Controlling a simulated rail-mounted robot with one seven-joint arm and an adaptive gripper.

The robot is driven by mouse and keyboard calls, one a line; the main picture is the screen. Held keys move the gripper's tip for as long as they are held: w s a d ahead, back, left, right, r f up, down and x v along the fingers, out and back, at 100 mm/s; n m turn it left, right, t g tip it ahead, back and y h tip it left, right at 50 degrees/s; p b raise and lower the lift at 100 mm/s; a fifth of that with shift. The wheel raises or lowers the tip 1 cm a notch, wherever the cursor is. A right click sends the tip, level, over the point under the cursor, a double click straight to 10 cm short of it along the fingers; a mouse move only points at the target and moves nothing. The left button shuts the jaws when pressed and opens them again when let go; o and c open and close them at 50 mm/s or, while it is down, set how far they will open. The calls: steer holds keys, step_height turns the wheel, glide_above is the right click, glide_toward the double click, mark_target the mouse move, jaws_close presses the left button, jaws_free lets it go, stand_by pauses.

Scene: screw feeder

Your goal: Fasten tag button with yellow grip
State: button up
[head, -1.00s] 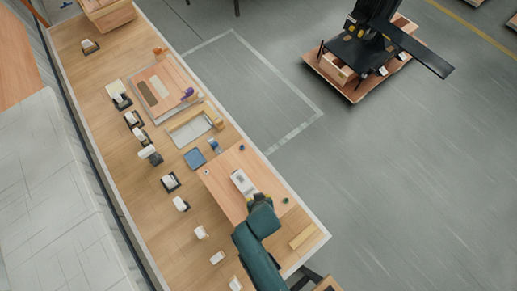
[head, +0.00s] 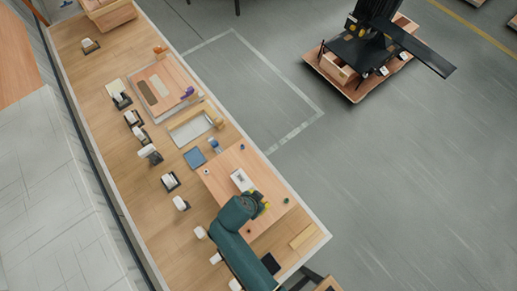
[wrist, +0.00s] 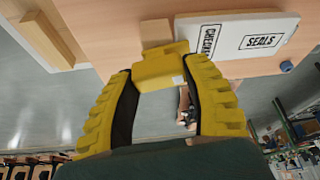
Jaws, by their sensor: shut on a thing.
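My gripper (wrist: 160,85) has two ribbed yellow fingers, shut on a small yellow block, the yellow grip (wrist: 158,68). A tan piece (wrist: 156,32) shows just beyond the grip, beside the white box; I cannot tell whether it is joined to the grip. The white box (wrist: 255,38) bears the words "SEALS" and "CHECKED". In the head view the white box (head: 241,180) lies on the light wooden board, and my gripper (head: 262,205) is just below and right of it. I cannot make out a tag button.
The wooden board (head: 222,186) carries small dark and blue round pieces near its edges. A blue pad (head: 195,158), a grey tray (head: 190,131) and several white items on dark stands line the bench. A wooden strip (head: 303,237) lies at the bench's right end.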

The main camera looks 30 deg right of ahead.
steer(key=shift+s+f+m+g, duration=0.15)
steer(key=shift+m+g, duration=0.25)
steer(key=shift+m, duration=0.6)
steer(key=o, duration=1.2)
steer(key=v, duration=1.2)
